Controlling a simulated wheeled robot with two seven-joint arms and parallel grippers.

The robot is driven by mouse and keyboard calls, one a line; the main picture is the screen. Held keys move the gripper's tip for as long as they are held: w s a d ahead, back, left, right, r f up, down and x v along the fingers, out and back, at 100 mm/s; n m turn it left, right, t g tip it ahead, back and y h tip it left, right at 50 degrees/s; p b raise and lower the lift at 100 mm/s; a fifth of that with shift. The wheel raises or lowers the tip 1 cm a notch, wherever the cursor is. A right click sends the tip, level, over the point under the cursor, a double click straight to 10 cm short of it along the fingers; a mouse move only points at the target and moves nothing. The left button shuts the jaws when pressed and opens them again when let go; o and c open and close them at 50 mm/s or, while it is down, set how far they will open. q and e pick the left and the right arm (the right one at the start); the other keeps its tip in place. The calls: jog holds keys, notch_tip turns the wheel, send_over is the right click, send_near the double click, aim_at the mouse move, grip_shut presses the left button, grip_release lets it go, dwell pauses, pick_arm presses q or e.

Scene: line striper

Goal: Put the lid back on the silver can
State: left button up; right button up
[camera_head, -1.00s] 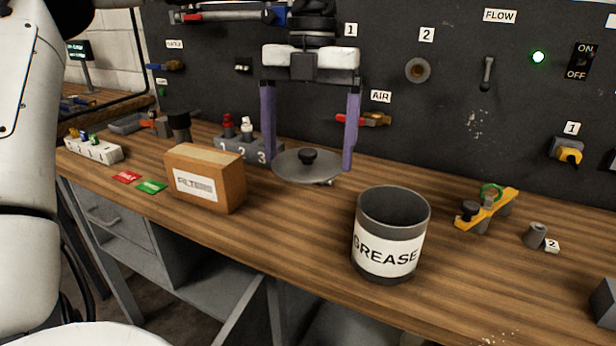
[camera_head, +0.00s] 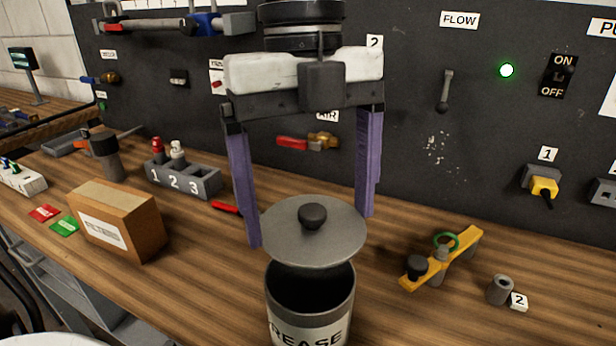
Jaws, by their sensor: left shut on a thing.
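The can (camera_head: 310,318) is dark grey with a white label reading GREASE. It stands upright on the bench at the bottom middle, its lower part cut off by the picture edge. Its dark open mouth shows below the front of the lid. The lid (camera_head: 315,245) is a flat grey disc with a black knob on top. My right gripper is not in view.
A cardboard box (camera_head: 115,223) stands on the bench to the left. A numbered grey holder (camera_head: 183,180) and a red-handled tool (camera_head: 227,207) lie behind. A yellow bracket (camera_head: 443,258) and a small grey cylinder (camera_head: 499,290) are at right. A dark panel (camera_head: 420,60) rises behind.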

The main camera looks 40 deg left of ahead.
pick_arm(q)
jog(key=shift+s+f+b, duration=0.25)
jog(key=shift+f+b, duration=0.2)
jog(key=shift+f, duration=0.1)
jog(key=shift+w+f+b, duration=0.1)
jog(key=shift+f+b, duration=1.95)
jog(key=shift+f, duration=0.5)
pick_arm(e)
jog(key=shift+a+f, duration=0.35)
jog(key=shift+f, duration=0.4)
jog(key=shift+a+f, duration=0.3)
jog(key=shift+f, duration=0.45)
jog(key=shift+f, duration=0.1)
pick_arm(q)
jog(key=shift+f, duration=0.15)
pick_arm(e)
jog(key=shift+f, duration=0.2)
pick_arm(q)
jog(key=o, duration=0.9)
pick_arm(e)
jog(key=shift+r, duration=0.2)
